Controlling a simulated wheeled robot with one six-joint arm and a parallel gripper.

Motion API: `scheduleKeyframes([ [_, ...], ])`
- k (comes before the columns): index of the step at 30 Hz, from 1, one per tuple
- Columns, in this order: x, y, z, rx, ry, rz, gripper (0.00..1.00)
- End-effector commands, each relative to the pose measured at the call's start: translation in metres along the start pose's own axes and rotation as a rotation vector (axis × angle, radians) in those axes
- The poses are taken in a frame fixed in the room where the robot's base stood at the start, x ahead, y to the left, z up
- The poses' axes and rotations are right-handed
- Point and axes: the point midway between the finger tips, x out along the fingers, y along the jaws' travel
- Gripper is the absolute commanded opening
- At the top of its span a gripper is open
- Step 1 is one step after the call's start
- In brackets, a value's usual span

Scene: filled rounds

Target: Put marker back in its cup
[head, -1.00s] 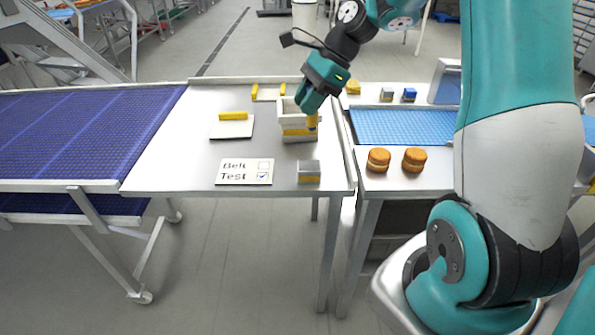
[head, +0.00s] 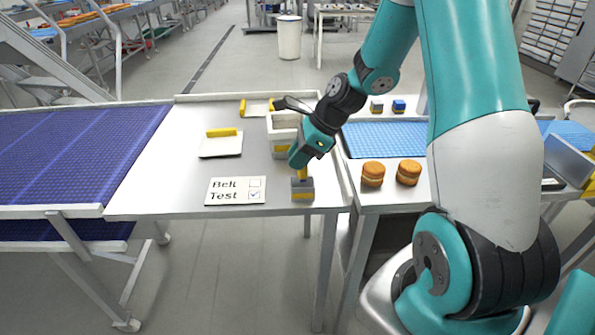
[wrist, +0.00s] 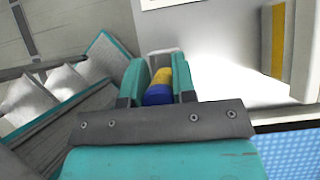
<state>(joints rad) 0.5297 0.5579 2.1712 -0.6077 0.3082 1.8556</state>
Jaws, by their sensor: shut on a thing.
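My gripper (head: 301,166) is shut on the marker and points down at the front right of the white table. The marker (head: 303,174) is yellow; in the wrist view its yellow part and a blue end (wrist: 158,95) show between the fingers. The cup (head: 302,194), a small grey box with a yellow band, stands on the table right below the gripper. The marker's lower end meets the cup's top in the head view; I cannot tell whether it is inside. In the wrist view a grey edge, perhaps the cup's, shows just beyond the marker.
A Belt Test card (head: 236,191) lies left of the cup. A white bin with a yellow band (head: 283,124) stands behind it. A white pad with a yellow bar (head: 221,146) lies further left. Two round orange-brown items (head: 373,174) sit on the right table by a blue mat (head: 385,139).

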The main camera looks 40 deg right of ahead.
Motion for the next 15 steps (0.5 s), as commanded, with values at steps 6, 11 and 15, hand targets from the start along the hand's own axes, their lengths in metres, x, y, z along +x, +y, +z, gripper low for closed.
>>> scheduleKeyframes([
  [6, 0.022, 0.001, -0.014, 0.001, 0.000, 0.005, 0.01],
  [11, 0.035, 0.001, -0.022, -0.001, 0.000, 0.002, 0.01],
  [15, 0.036, 0.000, -0.023, -0.002, 0.000, 0.000, 0.01],
])
